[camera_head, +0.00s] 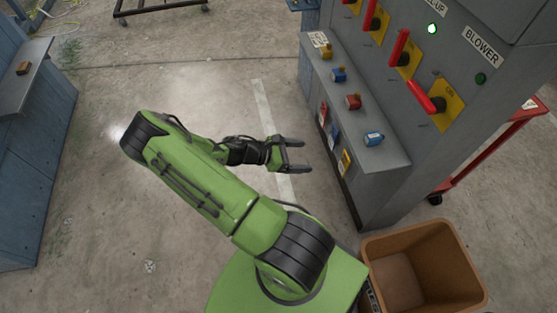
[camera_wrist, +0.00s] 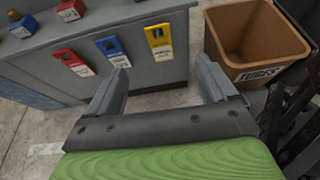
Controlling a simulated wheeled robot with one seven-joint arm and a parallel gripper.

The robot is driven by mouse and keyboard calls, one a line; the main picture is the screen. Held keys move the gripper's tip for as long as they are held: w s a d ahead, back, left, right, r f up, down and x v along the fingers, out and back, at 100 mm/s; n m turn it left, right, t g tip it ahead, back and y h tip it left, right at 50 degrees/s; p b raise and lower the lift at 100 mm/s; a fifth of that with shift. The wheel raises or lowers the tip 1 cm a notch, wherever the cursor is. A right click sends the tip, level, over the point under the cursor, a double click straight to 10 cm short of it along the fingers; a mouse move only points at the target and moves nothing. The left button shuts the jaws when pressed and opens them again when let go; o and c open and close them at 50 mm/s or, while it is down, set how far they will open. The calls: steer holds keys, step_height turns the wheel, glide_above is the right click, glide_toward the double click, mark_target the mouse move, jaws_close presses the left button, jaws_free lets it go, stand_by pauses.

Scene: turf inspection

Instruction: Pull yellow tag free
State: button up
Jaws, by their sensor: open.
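The yellow tag (camera_head: 346,161) hangs on the front face of the grey cabinet, at the right end of a row of tags. It also shows in the wrist view (camera_wrist: 158,41), upright, with a white label on its lower part. My gripper (camera_head: 304,156) is open and empty, to the left of the tag in the head view and apart from it. In the wrist view my gripper's fingers (camera_wrist: 163,70) point toward the cabinet front, and the yellow tag appears beyond and between their tips.
A blue tag (camera_wrist: 112,50) and a red tag (camera_wrist: 74,62) hang left of the yellow one. Several padlocks, including a red one (camera_head: 353,101), sit on the cabinet's ledge (camera_head: 385,157). The floor left of the cabinet is clear.

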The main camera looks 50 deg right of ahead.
mark_target(346, 156)
steer(key=shift+n+h, duration=0.3)
steer(key=b+x, duration=0.4)
steer(key=x, duration=1.2)
steer(key=shift+w+f, duration=0.1)
steer(key=shift+f, duration=0.1)
steer(key=c, duration=1.1)
steer(key=shift+r+p, duration=0.6)
steer(key=shift+p, duration=0.1)
steer(key=shift+c, duration=0.2)
steer(key=shift+w+a, duration=0.15)
steer(key=shift+a, duration=0.05)
steer(key=shift+w+a+p, duration=0.3)
steer(key=shift+w+a, duration=0.8)
steer(key=shift+a, duration=0.2)
